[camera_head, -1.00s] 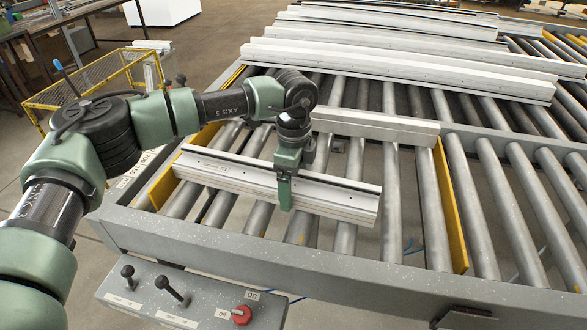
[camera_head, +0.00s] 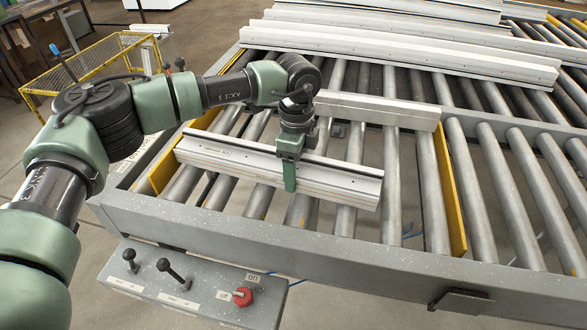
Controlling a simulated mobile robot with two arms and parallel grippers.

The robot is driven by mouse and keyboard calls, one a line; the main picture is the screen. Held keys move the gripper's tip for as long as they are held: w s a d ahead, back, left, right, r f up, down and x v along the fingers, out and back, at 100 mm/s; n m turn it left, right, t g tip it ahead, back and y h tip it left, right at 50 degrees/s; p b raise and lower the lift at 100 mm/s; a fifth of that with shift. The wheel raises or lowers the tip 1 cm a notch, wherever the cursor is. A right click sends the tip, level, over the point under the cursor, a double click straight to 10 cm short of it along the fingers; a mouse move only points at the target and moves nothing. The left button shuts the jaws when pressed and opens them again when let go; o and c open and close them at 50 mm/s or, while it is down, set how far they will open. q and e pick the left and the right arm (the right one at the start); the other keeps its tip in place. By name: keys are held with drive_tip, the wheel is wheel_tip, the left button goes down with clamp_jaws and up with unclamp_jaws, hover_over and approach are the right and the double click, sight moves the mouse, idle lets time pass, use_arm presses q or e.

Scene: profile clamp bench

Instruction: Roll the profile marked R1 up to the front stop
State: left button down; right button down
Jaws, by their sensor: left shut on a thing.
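A long silver-white profile (camera_head: 235,165) lies across the rollers near the front of the bench, slightly slanted. Small dark print shows on its left part, too small to read surely; I cannot confirm R1. My left gripper (camera_head: 289,180) reaches down over its middle and is shut on it, a green finger showing against its near face. The other finger is hidden behind. The front beam of the bench (camera_head: 330,250) runs nearer to me, with a strip of bare rollers between it and the profile. I cannot tell which part is the front stop. My right gripper is not in view.
A grey crossbar (camera_head: 385,111) lies behind the held profile. Yellow strips stand at the left (camera_head: 160,178) and right (camera_head: 449,195). Several other profiles (camera_head: 400,55) lie at the back. A control box (camera_head: 190,290) with levers and a red knob sits in front.

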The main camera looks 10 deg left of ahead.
sight(309, 170)
use_arm(q)
drive_tip(key=shift+d+b, duration=0.35)
drive_tip(key=shift+d, duration=1.2)
drive_tip(key=shift+n, duration=0.6)
drive_tip(key=shift+a, duration=0.2)
drive_tip(key=shift+a+b, duration=0.55)
drive_tip(key=shift+a, duration=1.1)
drive_tip(key=shift+c, duration=1.2)
unclamp_jaws()
